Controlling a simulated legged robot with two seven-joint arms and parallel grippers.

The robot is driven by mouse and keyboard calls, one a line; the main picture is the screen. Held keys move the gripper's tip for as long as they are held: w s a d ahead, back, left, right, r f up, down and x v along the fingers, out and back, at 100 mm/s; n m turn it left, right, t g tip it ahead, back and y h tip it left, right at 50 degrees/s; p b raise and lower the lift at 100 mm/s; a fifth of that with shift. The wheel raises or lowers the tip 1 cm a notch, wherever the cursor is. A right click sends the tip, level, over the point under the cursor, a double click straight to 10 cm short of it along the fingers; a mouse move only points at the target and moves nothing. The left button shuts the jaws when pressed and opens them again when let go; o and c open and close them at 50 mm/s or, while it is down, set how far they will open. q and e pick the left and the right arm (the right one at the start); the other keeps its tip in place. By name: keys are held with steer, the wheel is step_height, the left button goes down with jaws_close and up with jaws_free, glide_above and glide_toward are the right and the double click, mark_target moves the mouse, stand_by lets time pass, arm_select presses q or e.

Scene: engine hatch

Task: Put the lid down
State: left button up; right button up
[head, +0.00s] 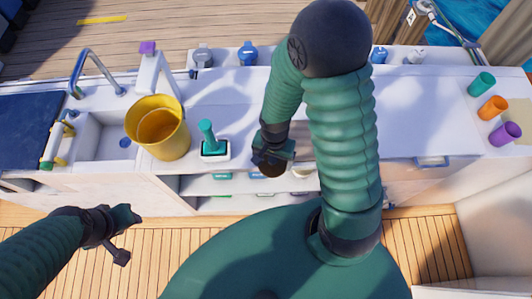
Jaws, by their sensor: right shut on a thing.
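My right gripper (274,155) is at the front edge of the white counter (400,120), right of the teal-handled brush. It is shut on a small dark brown round thing (271,169), mostly hidden by the gripper. I cannot tell whether this is the lid, and no other clear lid shows. My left gripper (125,237) is open and empty, over the wooden floor in front of the counter.
A yellow bucket (157,128) stands beside the sink (103,137). A teal-handled brush (210,138) sits in a white holder. Teal (481,83), orange (492,108) and purple (505,134) cups stand at the right. Open shelves (235,187) lie below the counter.

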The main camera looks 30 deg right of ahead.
steer(key=w, duration=0.3)
steer(key=w+d, duration=0.1)
steer(key=w, duration=0.1)
steer(key=shift+w+p, duration=0.3)
steer(key=shift+w, duration=0.05)
steer(key=shift+w+f, duration=0.25)
steer(key=shift+w, duration=0.05)
step_height(320, 180, down, 3)
steer(key=shift+s+a+r, duration=0.1)
steer(key=shift+r, duration=0.05)
steer(key=shift+f, duration=0.25)
steer(key=o, duration=1.3)
steer(key=shift+d, duration=0.25)
steer(key=shift+a, duration=0.1)
